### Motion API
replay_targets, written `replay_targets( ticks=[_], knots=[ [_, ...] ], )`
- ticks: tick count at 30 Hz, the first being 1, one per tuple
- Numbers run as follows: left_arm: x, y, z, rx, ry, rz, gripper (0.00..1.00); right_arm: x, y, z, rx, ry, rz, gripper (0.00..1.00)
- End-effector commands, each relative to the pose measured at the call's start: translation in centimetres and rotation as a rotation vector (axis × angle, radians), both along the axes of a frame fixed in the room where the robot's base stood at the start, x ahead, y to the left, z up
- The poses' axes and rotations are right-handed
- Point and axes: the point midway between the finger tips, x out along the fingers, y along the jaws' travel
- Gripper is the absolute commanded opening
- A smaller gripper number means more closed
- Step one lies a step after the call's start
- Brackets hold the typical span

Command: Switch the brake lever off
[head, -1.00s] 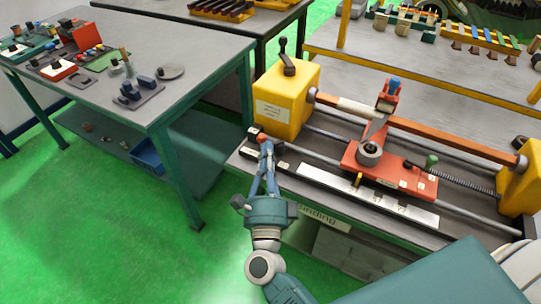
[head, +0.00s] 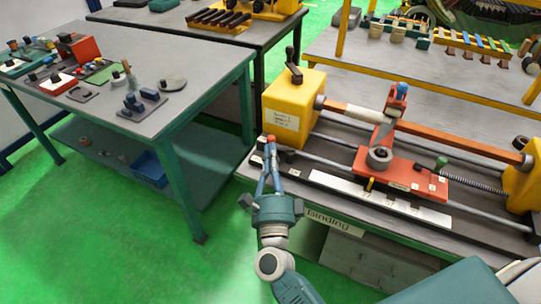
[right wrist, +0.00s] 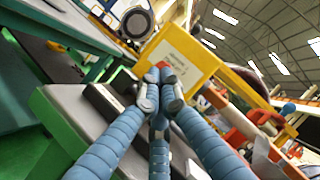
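A small red knob (head: 271,138), which I take for the brake lever's end, stands at the near left corner of the winding machine, in front of its yellow box (head: 290,108). My right gripper (head: 271,155) reaches it from below, its blue fingers drawn together just under the knob. In the right wrist view, the fingertips (right wrist: 159,100) nearly meet, with the red knob (right wrist: 163,68) just beyond them. The lever's shaft is hidden by the fingers. A black crank-like lever (head: 293,66) stands on top of the yellow box. My left gripper is not in view.
An orange-red carriage (head: 400,178) sits on the machine's rails, under an orange bar (head: 460,142). A parts table (head: 200,85) stands to the left, with green floor (head: 100,230) between. A workbench (head: 440,80) with a yellow frame lies behind.

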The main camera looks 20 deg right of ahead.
Motion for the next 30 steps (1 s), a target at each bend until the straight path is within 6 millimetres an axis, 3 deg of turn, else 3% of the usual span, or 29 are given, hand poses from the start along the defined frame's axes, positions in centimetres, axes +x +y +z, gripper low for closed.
replay_targets(
  ticks=[6, 30],
  knots=[
    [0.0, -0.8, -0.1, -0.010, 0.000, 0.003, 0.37, 0.3, -0.1, 0.0, 0.000, 0.000, 0.003, 0.00],
    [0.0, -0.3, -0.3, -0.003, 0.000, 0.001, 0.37, 1.4, -0.1, 0.0, 0.001, 0.000, 0.009, 0.00]
  ],
)
